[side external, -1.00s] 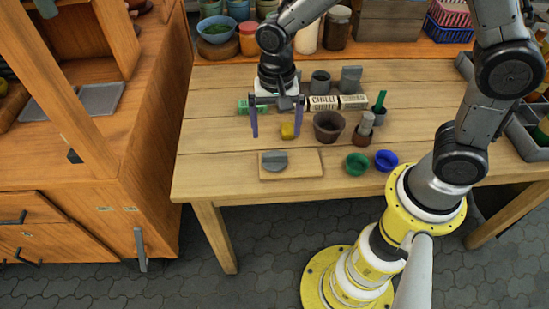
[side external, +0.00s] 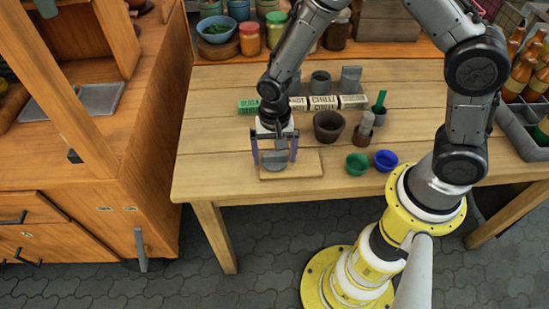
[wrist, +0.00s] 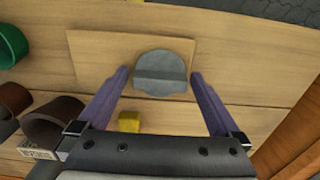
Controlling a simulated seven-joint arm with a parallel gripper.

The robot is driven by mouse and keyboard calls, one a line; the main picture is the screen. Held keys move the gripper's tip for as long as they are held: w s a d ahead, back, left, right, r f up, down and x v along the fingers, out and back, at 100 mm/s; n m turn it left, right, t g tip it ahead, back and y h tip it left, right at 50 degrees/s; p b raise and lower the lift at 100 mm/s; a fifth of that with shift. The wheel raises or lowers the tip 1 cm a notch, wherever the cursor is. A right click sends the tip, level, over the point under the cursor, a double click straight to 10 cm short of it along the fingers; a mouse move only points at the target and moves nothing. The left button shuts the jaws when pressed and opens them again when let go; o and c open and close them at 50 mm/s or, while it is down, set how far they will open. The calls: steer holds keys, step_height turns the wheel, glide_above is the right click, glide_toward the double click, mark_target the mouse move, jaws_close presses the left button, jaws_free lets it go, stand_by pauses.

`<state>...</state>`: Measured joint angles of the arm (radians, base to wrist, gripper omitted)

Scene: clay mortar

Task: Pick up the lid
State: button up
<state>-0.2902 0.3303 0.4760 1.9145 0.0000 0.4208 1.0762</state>
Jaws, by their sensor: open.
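The lid is a grey round disc (wrist: 160,80) with a raised bar handle across it. It lies flat on a pale wooden board (wrist: 90,55), and it also shows in the side external view (side external: 275,167) near the table's front edge. My gripper (side external: 274,160) points down over the lid. In the wrist view its two purple fingers (wrist: 160,73) are spread wide, one on each side of the lid, with nothing held. I cannot tell exactly how high the fingertips are above the board.
A yellow block (wrist: 129,122) lies close behind the board. A brown pot (side external: 328,126), a green bowl (side external: 357,163) and a blue bowl (side external: 386,160) stand to the right. Labelled blocks (side external: 323,103) sit farther back. The table's left side (side external: 210,155) is clear.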

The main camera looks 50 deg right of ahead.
steer(key=c, duration=1.2)
steer(key=shift+o, duration=0.2)
steer(key=shift+r, duration=0.1)
